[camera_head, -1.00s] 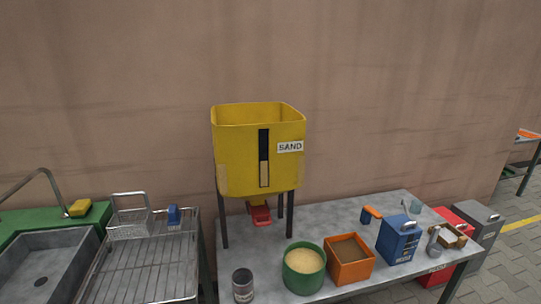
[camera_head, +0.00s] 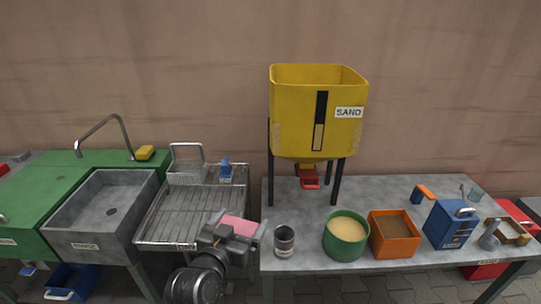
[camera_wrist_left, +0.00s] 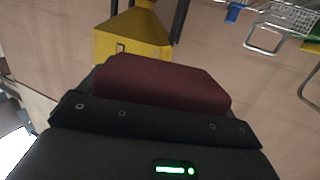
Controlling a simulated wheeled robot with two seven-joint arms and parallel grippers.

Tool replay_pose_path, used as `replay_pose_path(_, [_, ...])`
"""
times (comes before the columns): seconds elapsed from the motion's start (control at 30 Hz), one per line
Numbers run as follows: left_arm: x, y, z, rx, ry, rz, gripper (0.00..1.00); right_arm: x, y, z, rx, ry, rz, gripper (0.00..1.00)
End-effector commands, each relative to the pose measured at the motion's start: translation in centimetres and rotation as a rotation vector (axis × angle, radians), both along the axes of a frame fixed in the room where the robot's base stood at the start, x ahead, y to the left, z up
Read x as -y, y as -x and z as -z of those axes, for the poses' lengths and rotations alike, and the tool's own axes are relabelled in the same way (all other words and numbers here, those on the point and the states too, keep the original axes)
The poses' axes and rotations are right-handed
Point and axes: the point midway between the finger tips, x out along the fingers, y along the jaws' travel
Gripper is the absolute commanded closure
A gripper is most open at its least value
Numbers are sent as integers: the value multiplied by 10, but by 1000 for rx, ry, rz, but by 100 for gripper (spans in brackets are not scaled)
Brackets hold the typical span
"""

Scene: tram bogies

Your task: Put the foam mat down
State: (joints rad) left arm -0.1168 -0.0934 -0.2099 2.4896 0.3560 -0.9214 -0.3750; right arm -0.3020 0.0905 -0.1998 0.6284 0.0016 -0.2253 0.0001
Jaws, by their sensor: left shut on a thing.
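My left gripper (camera_head: 240,232) is in the lower middle of the head view, in front of the gap between the drying rack and the grey table. It is shut on the foam mat, whose pink top (camera_head: 238,225) shows between the jaws. In the left wrist view the foam mat (camera_wrist_left: 160,82) is a dark red block standing out past the dark gripper body; its lower part is hidden by the gripper. The mat is held in the air. My right gripper is in neither view.
A wire drying rack (camera_head: 190,218) stands left of the table, beside a grey sink (camera_head: 103,203). The grey table (camera_head: 386,189) carries a yellow sand hopper (camera_head: 296,125), a grey can (camera_head: 284,241), a green pot (camera_head: 345,245), an orange box (camera_head: 393,245) and a blue box (camera_head: 450,223).

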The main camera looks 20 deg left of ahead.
Motion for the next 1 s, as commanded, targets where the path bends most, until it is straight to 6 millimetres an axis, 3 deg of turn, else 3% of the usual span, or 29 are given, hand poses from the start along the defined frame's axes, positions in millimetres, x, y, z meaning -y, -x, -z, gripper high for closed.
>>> replay_pose_path(0.23, [-5,6,15,-5,-8,0,31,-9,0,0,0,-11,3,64])
replay_pose_path(0.37, [-22,12,54,-14,-15,-9,31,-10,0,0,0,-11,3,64])
replay_pose_path(0.5, [-64,18,113,-13,-7,-80,31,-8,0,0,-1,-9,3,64])
replay_pose_path(0.7, [-131,27,169,-5,-4,-209,31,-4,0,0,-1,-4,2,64])
replay_pose_path(0.9, [-178,30,188,1,-2,-305,31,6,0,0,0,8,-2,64])
replay_pose_path(1.0, [-185,28,183,3,1,-334,31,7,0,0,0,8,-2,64])
